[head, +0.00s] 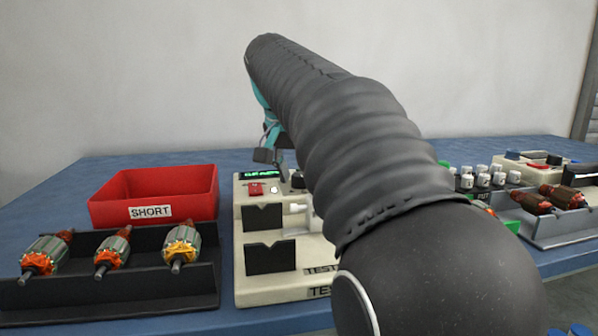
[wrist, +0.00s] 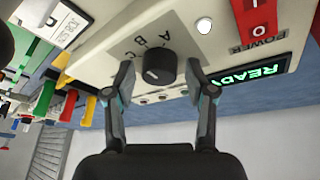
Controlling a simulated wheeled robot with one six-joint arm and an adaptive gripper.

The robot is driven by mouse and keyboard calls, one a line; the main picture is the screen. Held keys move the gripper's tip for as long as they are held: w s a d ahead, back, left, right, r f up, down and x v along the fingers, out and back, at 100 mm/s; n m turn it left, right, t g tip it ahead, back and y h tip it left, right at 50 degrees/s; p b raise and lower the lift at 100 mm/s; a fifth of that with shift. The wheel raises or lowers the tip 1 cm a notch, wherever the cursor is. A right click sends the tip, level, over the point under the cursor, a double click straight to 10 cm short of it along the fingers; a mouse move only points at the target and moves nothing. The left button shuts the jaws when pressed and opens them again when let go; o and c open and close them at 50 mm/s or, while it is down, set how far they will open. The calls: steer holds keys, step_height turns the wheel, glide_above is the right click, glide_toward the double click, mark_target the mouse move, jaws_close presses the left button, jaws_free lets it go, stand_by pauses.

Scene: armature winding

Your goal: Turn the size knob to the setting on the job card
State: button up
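The size knob (wrist: 159,67) is round and black, on a pale panel with the letters A, B and C printed around it in the wrist view. A short white mark shows on the knob, but I cannot tell surely which letter it points to. My gripper (wrist: 160,76) is open, with one fingertip on each side of the knob and a visible gap on both sides. In the head view my gripper (head: 273,157) is over the tester (head: 285,290), partly hidden by my arm. A white card (wrist: 68,24) shows at the wrist view's upper left; its writing is unreadable.
A red power switch (wrist: 262,17) and a green READY display (wrist: 250,76) are beside the knob. A red SHORT bin (head: 153,194) and a black rack (head: 190,296) with armatures stand left of the tester. A grey tray (head: 560,228) is at right.

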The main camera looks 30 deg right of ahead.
steer(key=shift+r, duration=0.1)
steer(key=v, duration=1.1)
steer(key=shift+a+r, duration=0.15)
steer(key=shift+r, duration=0.25)
steer(key=shift+s, duration=0.1)
